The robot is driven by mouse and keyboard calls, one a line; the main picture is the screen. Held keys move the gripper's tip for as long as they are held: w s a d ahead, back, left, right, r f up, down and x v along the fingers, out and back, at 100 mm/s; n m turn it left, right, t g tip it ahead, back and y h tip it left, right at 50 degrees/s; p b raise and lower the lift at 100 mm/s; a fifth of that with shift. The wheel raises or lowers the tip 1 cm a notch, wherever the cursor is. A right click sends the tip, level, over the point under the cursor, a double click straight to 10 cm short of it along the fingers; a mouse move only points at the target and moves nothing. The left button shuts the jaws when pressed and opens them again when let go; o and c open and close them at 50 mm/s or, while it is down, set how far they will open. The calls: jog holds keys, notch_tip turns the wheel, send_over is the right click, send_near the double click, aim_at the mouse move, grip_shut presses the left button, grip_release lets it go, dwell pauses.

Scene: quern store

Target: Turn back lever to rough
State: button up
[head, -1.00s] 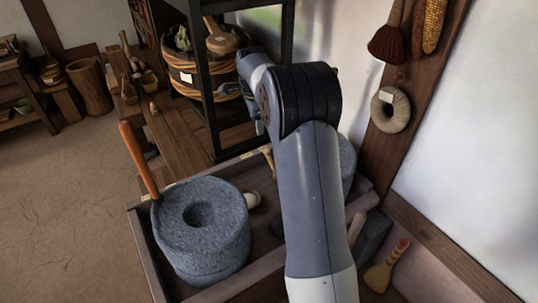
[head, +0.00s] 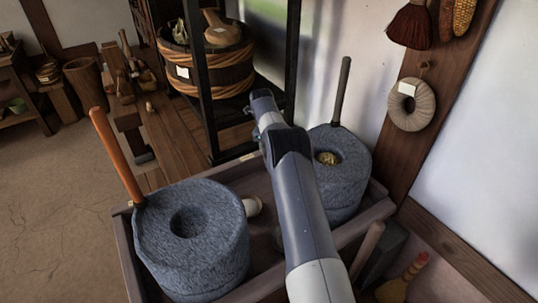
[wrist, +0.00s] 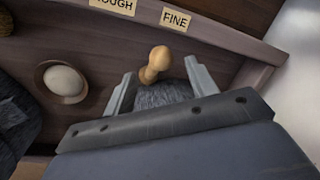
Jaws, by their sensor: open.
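The back lever (wrist: 155,64) shows in the wrist view as a pale wooden knob, on the FINE side. Behind it on the tray's board are the ROUGH label (wrist: 114,5) and the FINE label (wrist: 175,19). My gripper (wrist: 159,70) is open, with one finger on each side of the knob and a visible gap to both. The lever's lower part is not clear past the gripper. In the head view my arm hides the lever and the fingers.
A left quern (head: 194,255) with an orange handle and a right quern (head: 338,185) with a dark handle flank my arm in the wooden tray (head: 125,250). A small bowl with a white, rounded thing (wrist: 63,81) lies left of the lever. A black-framed rack (head: 205,90) stands behind.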

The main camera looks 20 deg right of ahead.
jog(key=f, duration=0.4)
jog(key=w+d+f, duration=0.1)
jog(key=f, duration=0.1)
jog(key=shift+f+b, duration=0.25)
jog(key=shift+b, duration=0.05)
grip_shut()
